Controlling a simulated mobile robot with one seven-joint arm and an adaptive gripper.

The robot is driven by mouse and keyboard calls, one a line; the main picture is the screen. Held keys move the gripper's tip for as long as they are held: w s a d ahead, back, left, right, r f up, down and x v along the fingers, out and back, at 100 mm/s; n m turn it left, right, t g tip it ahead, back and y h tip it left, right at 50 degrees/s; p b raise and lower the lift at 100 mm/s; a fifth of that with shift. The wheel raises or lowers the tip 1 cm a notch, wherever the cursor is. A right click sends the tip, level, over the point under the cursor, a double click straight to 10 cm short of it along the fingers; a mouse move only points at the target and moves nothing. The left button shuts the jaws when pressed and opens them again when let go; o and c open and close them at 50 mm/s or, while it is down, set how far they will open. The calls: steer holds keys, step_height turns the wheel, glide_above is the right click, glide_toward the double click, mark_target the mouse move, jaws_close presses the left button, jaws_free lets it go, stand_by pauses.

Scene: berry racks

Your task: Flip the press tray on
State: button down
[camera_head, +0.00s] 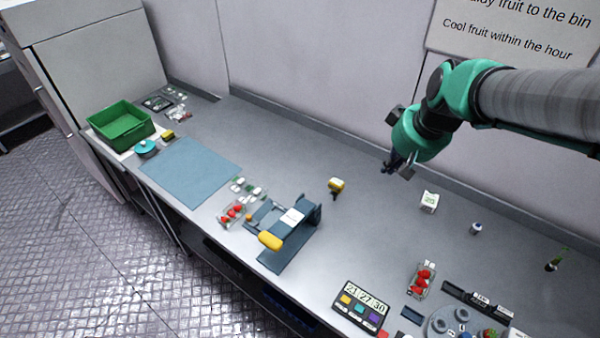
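A dark blue-grey press (303,226) stands on the grey counter near its front edge, in the middle of the picture. It has a yellow handle (271,240), a white label on its top and a flat dark plate at its front. I cannot tell which part is its tray or how that sits. My gripper (397,166) hangs above the counter at the upper right, behind and right of the press and well apart from it. Its fingers are small and dark, and I see nothing clearly held in them.
Clear packs of red berries (234,213) sit left of the press. A blue mat (191,170) and a green crate (121,124) lie further left. A small yellow item (336,185) stands behind the press. A timer panel (360,307) and a round grey tray (438,323) are at the front right.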

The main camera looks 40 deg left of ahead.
steer(key=a+f+n+g, duration=0.1)
steer(key=a+f+n, duration=0.1)
steer(key=a+f, duration=0.5)
steer(key=a+f+n, duration=0.2)
steer(key=a, duration=0.9)
steer(key=n+g, duration=0.2)
steer(key=n, duration=0.1)
glide_above(265, 208)
step_height(265, 208, down, 14)
steer(key=shift+d+r, duration=0.15)
steer(key=shift+d, duration=0.05)
steer(key=b+x, duration=0.1)
steer(key=x, duration=0.9)
steer(key=shift+w+a, duration=0.15)
steer(key=shift+a, duration=0.05)
steer(key=d, duration=0.2)
steer(key=shift+d+r, duration=0.1)
steer(key=shift+d, duration=0.25)
steer(key=shift+d+b, duration=0.35)
steer(key=shift+d, duration=0.3)
